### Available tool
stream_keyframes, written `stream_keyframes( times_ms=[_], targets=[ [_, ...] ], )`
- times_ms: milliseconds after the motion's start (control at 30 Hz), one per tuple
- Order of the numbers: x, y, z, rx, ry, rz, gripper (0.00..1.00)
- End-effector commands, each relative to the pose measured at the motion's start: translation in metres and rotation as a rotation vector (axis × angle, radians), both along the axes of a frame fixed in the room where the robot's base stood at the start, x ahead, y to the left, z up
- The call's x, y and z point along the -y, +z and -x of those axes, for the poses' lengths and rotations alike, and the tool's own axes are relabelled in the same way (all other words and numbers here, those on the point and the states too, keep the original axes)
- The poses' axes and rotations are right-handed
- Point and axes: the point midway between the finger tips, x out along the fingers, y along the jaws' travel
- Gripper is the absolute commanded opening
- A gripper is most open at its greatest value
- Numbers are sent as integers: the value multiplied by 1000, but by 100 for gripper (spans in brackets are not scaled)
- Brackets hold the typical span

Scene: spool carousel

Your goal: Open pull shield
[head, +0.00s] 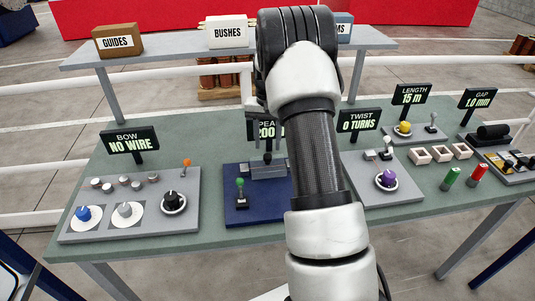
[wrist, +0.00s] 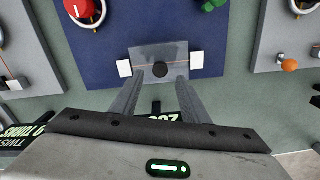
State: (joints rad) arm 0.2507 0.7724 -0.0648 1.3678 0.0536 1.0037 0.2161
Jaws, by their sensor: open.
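The pull shield (wrist: 150,54) is a grey, partly see-through panel on a dark blue board (wrist: 105,45), with a white block at each side. A round black knob (wrist: 160,69) sits at its middle. In the head view the grey block (head: 265,171) and dark knob on the blue board (head: 243,213) are partly hidden by my arm. My gripper (wrist: 160,80) is open. In the wrist view its two fingers point at the shield, with the knob between or just beyond the tips. I cannot tell the height gap or any contact.
A red knob (wrist: 80,8) and a green lever handle (wrist: 210,4) lie near the far edge of the wrist view. The green lever also shows in the head view (head: 240,182). The bow panel (head: 130,205) is at left, the twist panel (head: 405,190) at right. Sign boards stand behind.

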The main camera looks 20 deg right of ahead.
Motion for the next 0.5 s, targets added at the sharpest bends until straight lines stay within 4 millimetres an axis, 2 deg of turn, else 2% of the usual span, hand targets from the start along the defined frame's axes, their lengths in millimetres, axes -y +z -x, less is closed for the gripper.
stream_keyframes(
  times_ms=[33,200,300,500],
  targets=[
    [0,-11,1,-5,0,-2,41],
    [0,-39,0,-2,0,0,41],
    [0,-50,0,-1,0,-1,41],
    [0,-59,0,1,0,1,41]
  ],
)
